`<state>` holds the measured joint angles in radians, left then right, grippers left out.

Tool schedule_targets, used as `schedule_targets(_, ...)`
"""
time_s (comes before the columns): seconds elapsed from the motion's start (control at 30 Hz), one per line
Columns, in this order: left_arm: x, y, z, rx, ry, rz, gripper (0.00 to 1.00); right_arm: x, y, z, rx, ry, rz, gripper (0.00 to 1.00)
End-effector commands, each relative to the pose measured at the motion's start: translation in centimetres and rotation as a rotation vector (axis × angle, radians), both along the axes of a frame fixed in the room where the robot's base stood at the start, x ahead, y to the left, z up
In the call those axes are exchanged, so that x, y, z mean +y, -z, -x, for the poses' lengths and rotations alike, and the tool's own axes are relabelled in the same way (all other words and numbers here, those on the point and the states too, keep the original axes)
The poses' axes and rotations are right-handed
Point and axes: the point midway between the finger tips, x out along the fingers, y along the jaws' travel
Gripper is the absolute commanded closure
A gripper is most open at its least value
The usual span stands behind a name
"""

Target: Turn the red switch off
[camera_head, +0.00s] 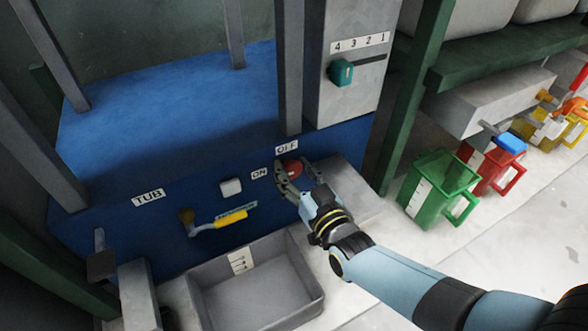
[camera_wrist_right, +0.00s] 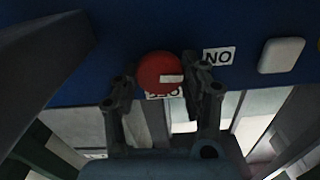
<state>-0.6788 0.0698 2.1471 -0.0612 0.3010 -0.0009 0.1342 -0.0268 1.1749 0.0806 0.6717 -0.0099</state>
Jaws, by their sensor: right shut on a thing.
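The red switch (camera_head: 292,169) is a round knob on the blue front panel, between the ON label (camera_head: 259,173) and the OFF label (camera_head: 287,147). In the right wrist view the knob (camera_wrist_right: 156,68) has a white mark on its face, towards the side of the ON label (camera_wrist_right: 217,57). There, the OFF label is partly covered by the knob. My right gripper (camera_head: 290,177) is at the knob, with one finger on each side, shut on it. My left gripper is not in view.
A white button (camera_head: 230,187) and a yellow-handled crank (camera_head: 231,219) are left of the switch. A grey tub (camera_head: 250,315) sits below. A teal slider (camera_head: 341,72) is above. Green (camera_head: 423,191) and red jugs (camera_head: 484,168) stand on the right.

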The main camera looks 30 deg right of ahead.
Motion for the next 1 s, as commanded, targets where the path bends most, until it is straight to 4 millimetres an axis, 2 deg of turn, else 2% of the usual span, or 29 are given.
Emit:
schedule_targets(0.5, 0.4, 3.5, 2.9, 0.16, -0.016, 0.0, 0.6, -0.2, 0.1, 0.1, -0.022, 0.001, -0.436, 0.88)
schedule_targets(1.0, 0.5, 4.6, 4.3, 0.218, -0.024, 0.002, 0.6, -0.4, 0.3, 0.2, -0.049, 0.001, -0.91, 0.88)
